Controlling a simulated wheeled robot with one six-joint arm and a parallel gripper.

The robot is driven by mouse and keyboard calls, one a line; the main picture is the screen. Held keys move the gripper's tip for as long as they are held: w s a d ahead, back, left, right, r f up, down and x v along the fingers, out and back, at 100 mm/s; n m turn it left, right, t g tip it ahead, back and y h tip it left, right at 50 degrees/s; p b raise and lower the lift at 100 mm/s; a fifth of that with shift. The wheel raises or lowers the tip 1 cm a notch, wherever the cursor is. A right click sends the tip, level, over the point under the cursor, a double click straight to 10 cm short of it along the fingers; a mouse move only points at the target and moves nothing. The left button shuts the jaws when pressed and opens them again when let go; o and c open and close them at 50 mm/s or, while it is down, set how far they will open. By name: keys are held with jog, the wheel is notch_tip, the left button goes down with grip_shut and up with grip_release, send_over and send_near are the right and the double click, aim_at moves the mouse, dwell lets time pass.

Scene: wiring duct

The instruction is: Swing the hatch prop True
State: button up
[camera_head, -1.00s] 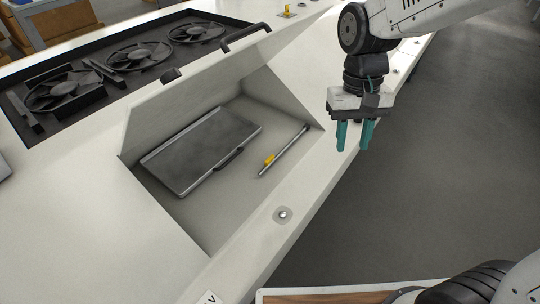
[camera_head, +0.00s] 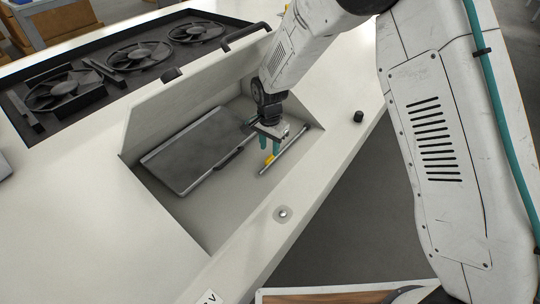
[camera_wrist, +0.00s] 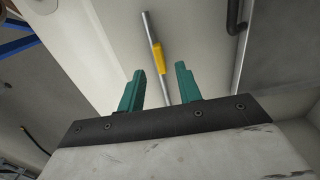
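The hatch prop (camera_head: 292,145) is a thin metal rod with a yellow grip (camera_head: 269,160), lying along the right side of the open hatch's recess. In the wrist view the rod (camera_wrist: 149,28) runs between my fingers, with its yellow grip (camera_wrist: 158,58) ahead of the fingertips. My gripper (camera_head: 270,148) has two teal fingers and is over the recess, close to the yellow grip. In the wrist view my gripper (camera_wrist: 159,76) is open and empty, with a gap on both sides of the rod. The hatch lid (camera_head: 180,99) stands raised and tilted. My arm hides part of it.
A dark flat panel (camera_head: 195,148) with a black handle lies in the recess, left of the prop. A black tray with fans (camera_head: 140,55) is beyond the lid. A round fastener (camera_head: 283,213) sits on the near rim. A small black knob (camera_head: 358,117) stands on the right edge.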

aim_at(270, 157)
jog(key=shift+f, duration=2.35)
jog(key=shift+d, duration=0.15)
grip_shut()
